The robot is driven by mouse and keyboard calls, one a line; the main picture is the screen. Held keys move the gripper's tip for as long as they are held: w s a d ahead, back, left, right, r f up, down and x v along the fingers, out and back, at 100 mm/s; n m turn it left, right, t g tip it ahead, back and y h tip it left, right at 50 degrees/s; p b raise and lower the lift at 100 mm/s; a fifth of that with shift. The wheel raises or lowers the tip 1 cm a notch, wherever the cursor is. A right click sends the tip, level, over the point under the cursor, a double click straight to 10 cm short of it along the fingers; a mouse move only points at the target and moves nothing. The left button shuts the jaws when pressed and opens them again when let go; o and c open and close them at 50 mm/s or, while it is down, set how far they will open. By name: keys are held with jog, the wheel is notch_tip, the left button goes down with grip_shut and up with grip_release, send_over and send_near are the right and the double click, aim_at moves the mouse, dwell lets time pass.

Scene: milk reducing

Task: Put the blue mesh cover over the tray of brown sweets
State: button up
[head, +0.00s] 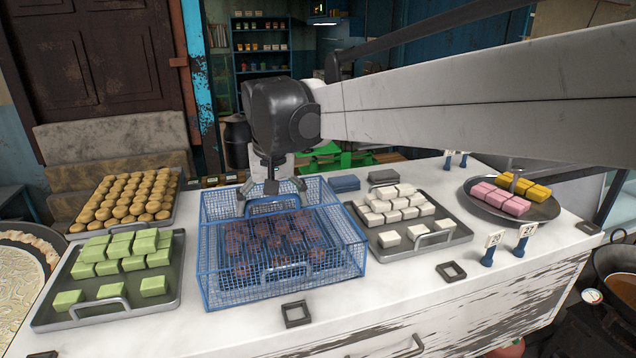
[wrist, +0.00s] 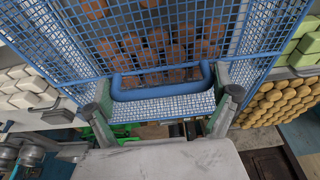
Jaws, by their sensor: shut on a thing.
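The blue mesh cover (head: 235,292) is a wire box with a thick blue handle (wrist: 160,84) at its far side. My gripper (head: 272,190) is at that far side, with its fingers at the two ends of the handle, shut on the cover. The brown sweets (head: 262,245) show through the mesh in the head view, and again in the wrist view (wrist: 140,45). The cover surrounds them from this viewpoint. Their tray is mostly hidden behind the mesh. I cannot tell whether the cover's lower edge rests on the counter or hangs just above it.
A tray of green sweets (head: 110,305) and one of round golden sweets (head: 125,200) are on the left. A tray of white sweets (head: 455,232) is close on the right. A plate of pink and yellow sweets (head: 545,210) is farther right. Small dark frames lie on the white counter (head: 390,300).

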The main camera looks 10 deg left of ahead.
jog(key=shift+f, duration=0.25)
dwell(0.3)
jog(key=o, duration=1.4)
jog(key=shift+o, duration=0.2)
jog(key=v, duration=1.2)
jog(key=shift+m+t, duration=0.5)
jog(key=shift+m, duration=0.2)
jog(key=s+d+f, duration=0.1)
jog(key=d, duration=0.3)
jog(key=s+d+f+b, duration=0.1)
jog(key=d, duration=0.4)
jog(key=s+d+f+b, duration=0.1)
jog(key=d+f, duration=0.1)
jog(key=d, duration=0.2)
jog(key=shift+s+d, duration=0.15)
jog(key=shift+d, duration=0.25)
jog(key=s+d+f+m+t+b, duration=0.1)
jog(key=s+d+f+b, duration=0.1)
jog(key=s+d+f, duration=0.6)
jog(key=s+d+f+m+t+h+b, duration=0.1)
jog(key=s+d+f+m+t+b, duration=0.1)
jog(key=s+d+f, duration=0.6)
jog(key=d+f, duration=0.3)
jog(key=d, duration=0.2)
jog(key=shift+s+d+f, duration=0.25)
